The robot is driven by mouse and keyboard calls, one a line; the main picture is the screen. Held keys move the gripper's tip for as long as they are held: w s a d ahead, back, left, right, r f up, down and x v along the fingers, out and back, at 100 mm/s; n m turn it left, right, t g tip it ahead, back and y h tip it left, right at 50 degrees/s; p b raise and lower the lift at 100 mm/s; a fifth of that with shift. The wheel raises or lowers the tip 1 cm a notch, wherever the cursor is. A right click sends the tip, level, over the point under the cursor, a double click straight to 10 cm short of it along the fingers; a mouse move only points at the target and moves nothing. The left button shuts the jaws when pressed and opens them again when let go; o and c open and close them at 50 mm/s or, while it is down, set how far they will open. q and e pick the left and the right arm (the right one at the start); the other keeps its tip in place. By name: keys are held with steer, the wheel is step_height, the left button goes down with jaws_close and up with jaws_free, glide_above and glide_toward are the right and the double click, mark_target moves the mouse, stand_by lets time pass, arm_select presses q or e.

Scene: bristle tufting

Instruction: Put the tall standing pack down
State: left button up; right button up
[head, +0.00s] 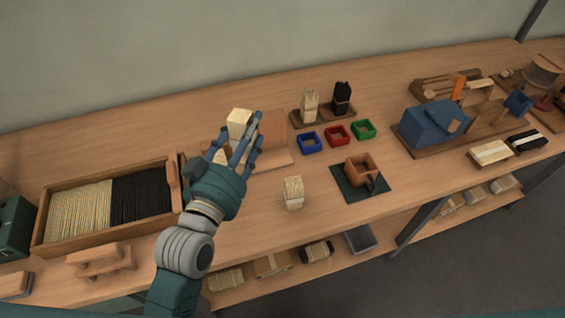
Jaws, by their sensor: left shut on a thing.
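My left gripper (243,142) is over the back middle of the bench and is shut on a pale, upright pack (239,118). The gripper's fingers cover the lower part of this pack. It is above or at a wooden board with a raised back (274,130); I cannot tell whether the pack touches the board. Another pale pack (293,192) stands alone on the bench to the right of my arm. My right gripper is not in view.
A tray (62,237) of pale and black bristles lies left of my arm. Blue (309,142), red (337,134) and green (363,128) trays sit right of the board. Behind them, a pale bundle (310,104) and a black one (342,98) stand. A blue machine (432,122) is farther right.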

arm_select(q)
steer(key=w+d+r+m+g+h+b, duration=0.1)
steer(key=w+d+r+m+h+b, duration=0.2)
steer(key=w+d, duration=0.55)
steer(key=shift+n, duration=0.4)
steer(key=shift+w+a+f+b, duration=0.15)
steer(key=shift+f+b, duration=0.1)
steer(key=shift+f, duration=2.85)
steer(key=shift+w+a+f+b, duration=0.1)
steer(key=shift+a+f+b, duration=0.15)
steer(key=shift+f, duration=2.8)
steer(key=shift+w+a+f+b, duration=0.15)
steer(key=shift+f+b, duration=0.15)
steer(key=shift+f, duration=2.8)
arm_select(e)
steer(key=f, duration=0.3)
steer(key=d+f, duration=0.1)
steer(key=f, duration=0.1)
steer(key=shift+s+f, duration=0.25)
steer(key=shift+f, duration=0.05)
arm_select(q)
steer(key=shift+f, duration=0.15)
steer(key=o, duration=1.2)
